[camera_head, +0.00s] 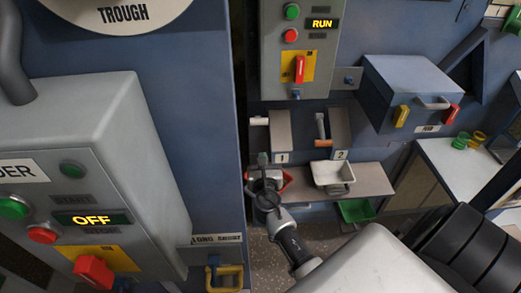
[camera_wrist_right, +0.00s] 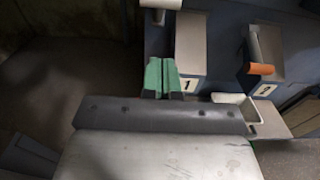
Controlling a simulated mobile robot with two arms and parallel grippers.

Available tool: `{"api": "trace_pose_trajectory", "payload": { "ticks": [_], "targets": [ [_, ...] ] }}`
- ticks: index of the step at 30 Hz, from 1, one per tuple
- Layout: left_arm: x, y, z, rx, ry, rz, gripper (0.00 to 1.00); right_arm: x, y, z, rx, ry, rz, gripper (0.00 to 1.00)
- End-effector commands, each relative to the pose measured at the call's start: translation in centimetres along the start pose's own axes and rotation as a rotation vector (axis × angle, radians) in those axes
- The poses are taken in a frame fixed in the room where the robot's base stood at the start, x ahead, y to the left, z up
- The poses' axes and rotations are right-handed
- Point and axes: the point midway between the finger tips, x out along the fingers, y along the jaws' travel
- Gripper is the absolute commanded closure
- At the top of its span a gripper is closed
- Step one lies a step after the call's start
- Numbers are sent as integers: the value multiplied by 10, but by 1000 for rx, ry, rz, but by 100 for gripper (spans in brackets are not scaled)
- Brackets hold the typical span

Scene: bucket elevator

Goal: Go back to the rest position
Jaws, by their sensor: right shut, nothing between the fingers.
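My right gripper (camera_head: 263,160) hangs in the middle of the head view, in front of the shelf and low panel. In the right wrist view its two green fingertips (camera_wrist_right: 161,76) lie side by side, shut and empty. It stands left of the slot marked 1 (camera_wrist_right: 190,45) and touches nothing that I can make out. My left gripper does not show in either view.
A grey control box (camera_head: 90,180) reading OFF fills the left. A panel reading RUN (camera_head: 300,50) is at the back. A white bin (camera_head: 333,175) sits on the shelf (camera_head: 372,182), with a green bin (camera_head: 356,211) below. A blue box (camera_head: 410,85) stands right.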

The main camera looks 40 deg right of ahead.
Motion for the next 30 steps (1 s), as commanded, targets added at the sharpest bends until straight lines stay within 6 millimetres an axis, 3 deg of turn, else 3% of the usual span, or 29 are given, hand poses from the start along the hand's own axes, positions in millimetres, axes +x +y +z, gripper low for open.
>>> {"api": "trace_pose_trajectory", "payload": {
  "ticks": [4, 13, 16, 20, 24, 27, 30],
  "targets": [
    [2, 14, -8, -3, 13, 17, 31, -17, 0, 0, 1, 0, 1, 100],
    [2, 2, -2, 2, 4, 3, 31, -23, 0, 1, 10, 1, -3, 100],
    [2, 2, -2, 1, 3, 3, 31, -30, -8, 3, 121, 13, -36, 100],
    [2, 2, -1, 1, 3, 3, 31, -57, -32, 3, 537, 72, -160, 100],
    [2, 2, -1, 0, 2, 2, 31, -110, -53, -9, 1172, 214, -399, 100],
    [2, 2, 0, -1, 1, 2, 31, -150, -53, -19, 1514, 329, -587, 100],
    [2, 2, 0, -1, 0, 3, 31, -184, -49, -25, 1733, 427, -760, 100]
  ]
}}
